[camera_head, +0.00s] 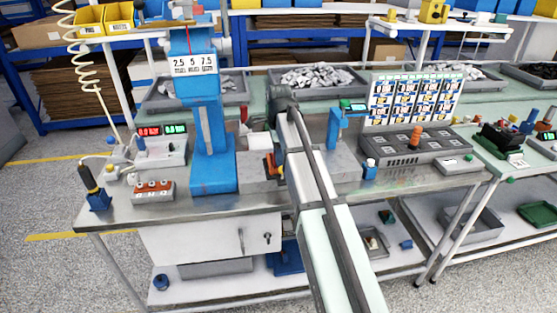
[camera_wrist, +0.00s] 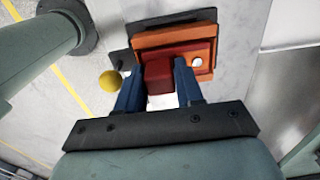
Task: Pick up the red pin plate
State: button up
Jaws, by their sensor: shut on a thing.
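In the wrist view, the red pin plate (camera_wrist: 158,76) is a dark red block between the two blue fingers of my gripper (camera_wrist: 158,88). The fingers are shut on it, one on each side. It lies at an orange-red tray-like fixture (camera_wrist: 147,43), overlapping its inside. I cannot tell whether the plate still touches the fixture. In the head view, my arm covers most of the gripper, and only a small red and dark patch (camera_head: 273,167) shows beside it, right of the blue press.
A blue press (camera_head: 208,120) marked 2.5, 5, 7.5 stands just left of my arm. A grey breaker panel (camera_head: 405,145) is to the right, below a label board (camera_head: 411,98). A yellow ball-shaped knob (camera_wrist: 110,81) is left of the fingers. Bare metal shows at the bench's front.

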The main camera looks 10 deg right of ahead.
jog(key=shift+c, duration=0.6)
jog(key=shift+r, duration=0.1)
notch_tip(320, 180, up, 9)
jog(key=shift+r, duration=0.1)
jog(key=shift+w+a+f, duration=0.1)
jog(key=shift+f, duration=0.1)
jog(key=w+a+f, duration=0.1)
jog(key=w+f, duration=0.4)
jog(key=w, duration=0.7)
send_over(265, 147)
notch_tip(265, 147, down, 2)
notch_tip(265, 147, down, 9)
jog(key=shift+s+f, duration=0.1)
jog(key=shift+f, duration=0.1)
